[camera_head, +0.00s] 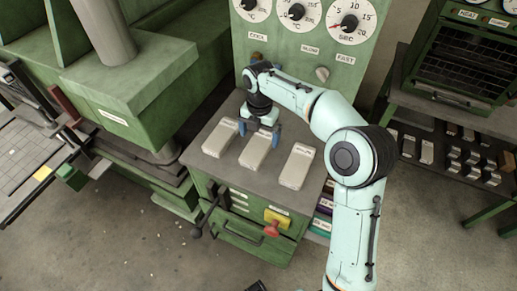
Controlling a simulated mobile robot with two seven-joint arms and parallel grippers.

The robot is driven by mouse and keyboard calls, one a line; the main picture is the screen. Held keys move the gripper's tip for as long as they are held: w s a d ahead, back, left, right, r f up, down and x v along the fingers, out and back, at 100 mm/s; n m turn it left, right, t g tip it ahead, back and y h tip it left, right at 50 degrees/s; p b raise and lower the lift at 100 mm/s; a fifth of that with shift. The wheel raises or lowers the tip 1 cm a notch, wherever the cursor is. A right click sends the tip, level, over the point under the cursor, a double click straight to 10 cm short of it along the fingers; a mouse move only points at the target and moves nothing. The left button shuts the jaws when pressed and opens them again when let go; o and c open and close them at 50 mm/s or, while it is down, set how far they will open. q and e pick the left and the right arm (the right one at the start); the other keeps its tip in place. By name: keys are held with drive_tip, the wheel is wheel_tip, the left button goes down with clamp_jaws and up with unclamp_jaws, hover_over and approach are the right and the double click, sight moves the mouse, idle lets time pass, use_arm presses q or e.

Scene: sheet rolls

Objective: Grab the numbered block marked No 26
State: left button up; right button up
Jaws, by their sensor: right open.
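Three light grey blocks lie in a row on the dark top of a green cabinet: a left block (220,138), a middle block (255,152) and a right block (297,167). Each has a small label near its far end. The numbers are too small to read, so I cannot tell which is No 26. My right gripper (259,133) is open above the far end of the middle block, with its blue fingers to either side. The picture does not show whether the fingers touch the block. My left gripper is not in view.
A green panel with dials (305,30) rises behind the cabinet top (240,178). A large green machine (130,90) stands close on the left. A lower shelf (435,175) with many small blocks is at the right. The floor in front is mostly clear.

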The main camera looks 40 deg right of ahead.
sight(258, 145)
drive_tip(key=shift+w+a+f+b, duration=0.1)
drive_tip(key=shift+f+b, duration=0.3)
drive_tip(key=shift+f, duration=2.4)
drive_tip(key=shift+c, duration=0.3)
drive_tip(key=c, duration=1.3)
drive_tip(key=shift+r, duration=0.15)
